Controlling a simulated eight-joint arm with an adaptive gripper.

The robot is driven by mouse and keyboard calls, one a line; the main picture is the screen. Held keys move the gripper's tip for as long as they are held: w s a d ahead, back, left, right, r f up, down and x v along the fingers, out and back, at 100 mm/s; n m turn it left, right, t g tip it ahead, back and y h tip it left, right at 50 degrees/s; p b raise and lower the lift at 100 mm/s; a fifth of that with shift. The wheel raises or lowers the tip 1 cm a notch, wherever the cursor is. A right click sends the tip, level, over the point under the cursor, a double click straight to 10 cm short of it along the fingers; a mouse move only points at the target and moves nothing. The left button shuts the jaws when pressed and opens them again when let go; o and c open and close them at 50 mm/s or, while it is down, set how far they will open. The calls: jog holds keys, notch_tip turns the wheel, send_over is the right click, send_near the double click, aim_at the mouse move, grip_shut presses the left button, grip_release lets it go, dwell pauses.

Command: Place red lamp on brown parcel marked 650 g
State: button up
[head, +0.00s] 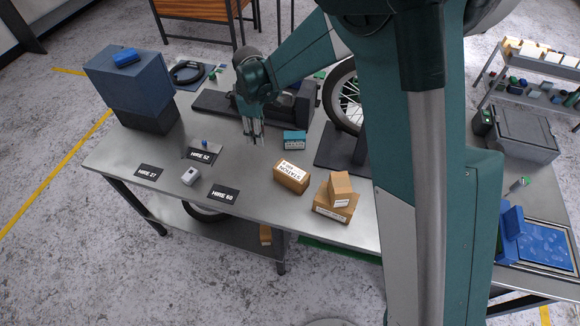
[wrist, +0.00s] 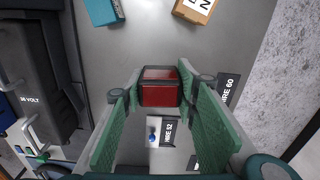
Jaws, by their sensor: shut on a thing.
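My gripper (head: 254,138) hangs above the metal bench, left of the teal box. In the wrist view its green-padded fingers (wrist: 160,95) are shut on the red lamp (wrist: 160,86), a small red block with a dark edge. I cannot make out the lamp in the head view. A brown parcel (head: 291,178) with a white label lies to the right of the gripper; part of it shows in the wrist view (wrist: 196,8). Farther right, a small brown parcel (head: 340,186) sits on a larger brown parcel (head: 335,207). I cannot read a 650 g marking on any of them.
A teal box (head: 294,140) lies behind the labelled parcel. Cards reading HIRE 52 (head: 200,155), HIRE 27 (head: 149,171) and HIRE 60 (head: 223,194) lie on the bench, with a small white item (head: 190,176) among them. A bicycle wheel (head: 346,97) stands behind the parcels.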

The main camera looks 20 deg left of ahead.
notch_tip(320, 180, up, 5)
jog(key=p, duration=0.4)
send_over(291, 171)
jog(key=shift+w+d+r+m, duration=0.1)
jog(key=shift+r+m, duration=0.05)
jog(key=shift+m, duration=0.25)
jog(key=shift+f, duration=2.9)
jog(key=shift+f+p, duration=0.4)
jog(key=shift+f, duration=1.7)
jog(key=shift+f, duration=0.15)
jog(key=o, duration=0.9)
